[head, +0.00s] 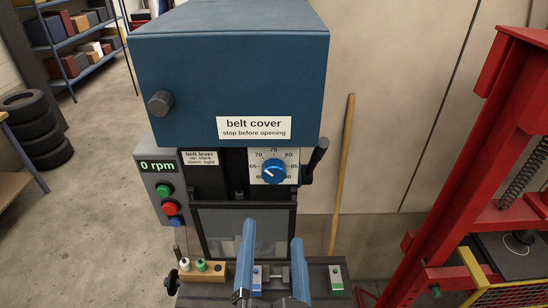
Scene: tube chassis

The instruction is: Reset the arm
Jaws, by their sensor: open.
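My gripper (273,234) shows at the bottom centre of the head view. Its two blue fingers stand well apart and point away from me, with nothing visible held between them. They are in front of the lower part of a drill-press-like machine with a blue belt cover (228,75). Its clear guard (222,230) is behind the fingers. My gripper hides part of the machine's table; whether the fingers touch anything there I cannot tell.
A panel (165,200) reads 0 rpm. A blue dial (273,171) sits below the cover. A wooden block (203,272) holds small items at left. A red press frame (440,190) stands close at right; a pole (342,175) leans behind. Open floor lies left.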

